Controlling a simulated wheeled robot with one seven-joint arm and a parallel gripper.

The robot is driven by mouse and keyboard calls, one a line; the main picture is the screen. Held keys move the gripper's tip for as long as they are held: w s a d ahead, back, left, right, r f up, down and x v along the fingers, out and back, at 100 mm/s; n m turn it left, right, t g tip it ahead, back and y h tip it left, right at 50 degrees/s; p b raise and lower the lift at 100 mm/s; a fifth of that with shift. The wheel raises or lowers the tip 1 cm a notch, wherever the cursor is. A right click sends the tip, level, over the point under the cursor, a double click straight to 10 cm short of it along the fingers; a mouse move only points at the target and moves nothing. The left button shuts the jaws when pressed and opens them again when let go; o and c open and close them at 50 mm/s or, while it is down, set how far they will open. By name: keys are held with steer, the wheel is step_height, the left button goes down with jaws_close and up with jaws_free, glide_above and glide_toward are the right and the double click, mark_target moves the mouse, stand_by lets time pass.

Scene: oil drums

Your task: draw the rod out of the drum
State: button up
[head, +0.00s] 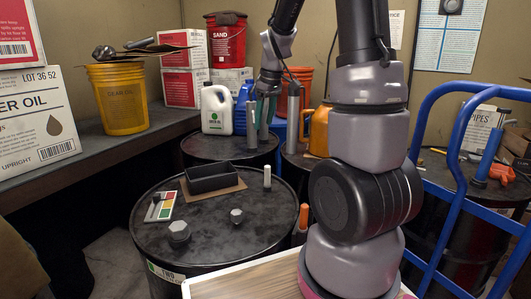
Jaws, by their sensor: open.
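My gripper (265,110) hangs from the arm over the back drums, its fingers pointing down and open. A grey upright rod (252,127) stands at the back left drum (215,148), close by the left side of the fingers. A second grey upright rod (293,117) stands at the back right drum (292,157), a little right of the fingers. I cannot tell which is the task's rod, or whether either is between the fingers. A short pale rod (267,177) stands up from the front drum (225,225). The lower ends of the rods are hidden.
A black tray (212,178), a colour card (160,206) and two hex plugs (179,231) lie on the front drum. A white jug (216,110), a blue jug (242,108) and an orange jug (318,132) crowd the back. A blue hand truck (455,135) stands right.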

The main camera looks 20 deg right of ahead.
mark_target(268, 184)
steer(key=w+d+f+n, duration=0.1)
steer(key=w+f, duration=0.1)
steer(key=f, duration=0.2)
steer(key=w+d+f+n+g, duration=0.1)
steer(key=f+n, duration=0.1)
steer(key=f, duration=0.3)
steer(key=w+d+f+n+g+h, duration=0.1)
steer(key=w+f+n, duration=0.1)
steer(key=f, duration=0.3)
steer(key=shift+w+d+f, duration=0.1)
steer(key=shift+w+d, duration=0.25)
step_height(268, 184, down, 11)
steer(key=shift+r, duration=0.15)
jaws_close()
